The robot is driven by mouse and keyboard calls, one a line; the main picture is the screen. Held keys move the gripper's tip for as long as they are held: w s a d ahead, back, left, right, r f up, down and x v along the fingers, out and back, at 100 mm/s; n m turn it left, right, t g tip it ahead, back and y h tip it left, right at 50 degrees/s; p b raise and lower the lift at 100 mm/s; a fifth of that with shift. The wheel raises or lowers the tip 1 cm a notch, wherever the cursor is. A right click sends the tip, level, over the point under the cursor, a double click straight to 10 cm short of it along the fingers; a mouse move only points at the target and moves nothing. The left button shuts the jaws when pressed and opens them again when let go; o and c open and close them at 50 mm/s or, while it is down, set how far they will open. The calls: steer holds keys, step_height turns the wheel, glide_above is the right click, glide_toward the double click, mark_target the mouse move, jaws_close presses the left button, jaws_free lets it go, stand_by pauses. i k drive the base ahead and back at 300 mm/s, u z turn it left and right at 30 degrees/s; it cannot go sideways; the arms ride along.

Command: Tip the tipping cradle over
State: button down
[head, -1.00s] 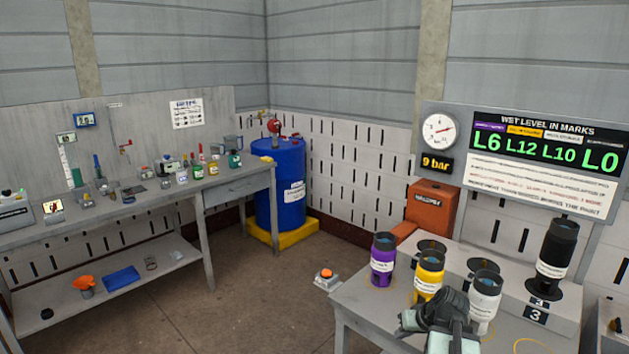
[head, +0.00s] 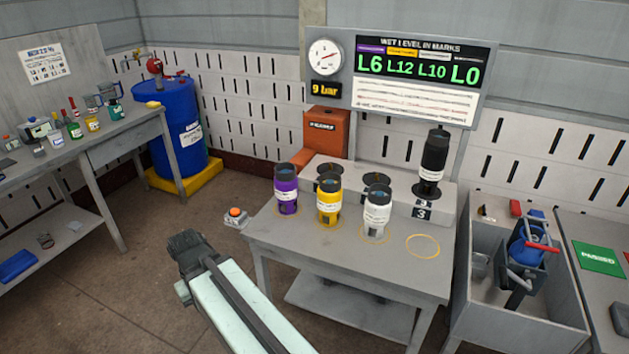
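At the right of the head view, a dark frame with a red bar holds a blue vessel over a grey open-topped basin (head: 482,305). It appears to be the tipping cradle (head: 512,276). The blue vessel (head: 522,248) stands roughly upright, slightly leaning, and the red bar (head: 541,247) points out to the right. My gripper (head: 185,244) is at the lower left over the floor, far from the cradle and left of the cylinder table. Nothing shows in it, but its fingers are too dark and foreshortened to tell whether they are open.
Between my gripper and the cradle stands a grey table (head: 290,238) with purple (head: 286,190), yellow (head: 329,203) and white (head: 376,212) cylinders. A black cylinder (head: 433,160) stands on the raised step. A blue drum (head: 179,120) is behind. A green "PASSED" mat (head: 598,258) lies far right.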

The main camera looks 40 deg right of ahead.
mark_target(506, 275)
steer(key=u, duration=0.4)
steer(key=k, duration=1.45)
steer(key=z, duration=0.5)
